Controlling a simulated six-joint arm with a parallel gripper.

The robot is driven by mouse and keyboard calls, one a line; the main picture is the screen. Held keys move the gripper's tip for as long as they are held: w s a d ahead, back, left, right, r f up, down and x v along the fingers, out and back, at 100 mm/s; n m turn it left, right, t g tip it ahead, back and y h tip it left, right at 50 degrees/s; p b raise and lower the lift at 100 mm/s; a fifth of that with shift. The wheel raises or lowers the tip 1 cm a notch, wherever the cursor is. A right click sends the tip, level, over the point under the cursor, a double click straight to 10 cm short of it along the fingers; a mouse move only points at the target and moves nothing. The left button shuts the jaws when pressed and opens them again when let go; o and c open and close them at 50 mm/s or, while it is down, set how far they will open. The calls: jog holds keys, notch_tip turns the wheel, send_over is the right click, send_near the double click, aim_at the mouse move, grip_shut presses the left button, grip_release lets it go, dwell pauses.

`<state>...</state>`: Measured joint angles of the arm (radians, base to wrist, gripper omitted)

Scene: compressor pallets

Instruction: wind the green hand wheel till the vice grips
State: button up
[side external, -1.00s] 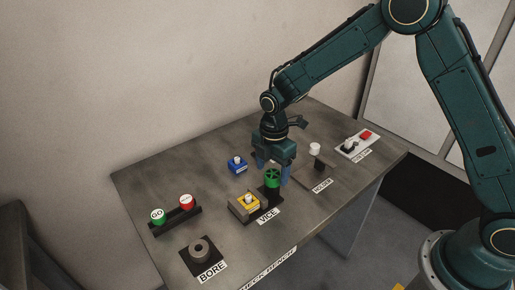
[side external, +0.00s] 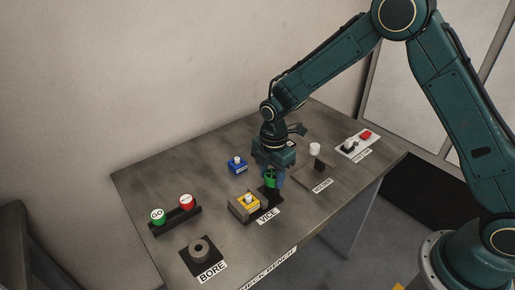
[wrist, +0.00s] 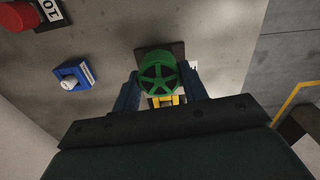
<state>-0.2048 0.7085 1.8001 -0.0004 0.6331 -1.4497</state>
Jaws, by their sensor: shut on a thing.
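The green hand wheel (side external: 270,179) stands on the dark mount of the vice (side external: 240,213), which carries a yellow block (side external: 247,201) with a white top. My gripper (side external: 271,177) points down over the wheel, its fingers on either side of the rim, shut on it. In the wrist view the spoked green wheel (wrist: 159,76) sits between the blue fingertips of my gripper (wrist: 158,88). Part of the yellow block (wrist: 163,101) shows beyond the wheel, mostly hidden by my gripper body. I cannot tell how tightly the vice holds the block.
A blue block (side external: 237,165) with a white knob lies just left of my gripper. The GO button (side external: 158,216) and a red button (side external: 187,201) stand left, the bore block (side external: 199,250) in front.

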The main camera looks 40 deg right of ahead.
jog(key=shift+m, duration=1.9)
jog(key=o, duration=1.1)
jog(key=shift+o, duration=0.3)
jog(key=o, duration=0.5)
jog(key=shift+c, duration=0.2)
jog(key=shift+r, duration=0.1)
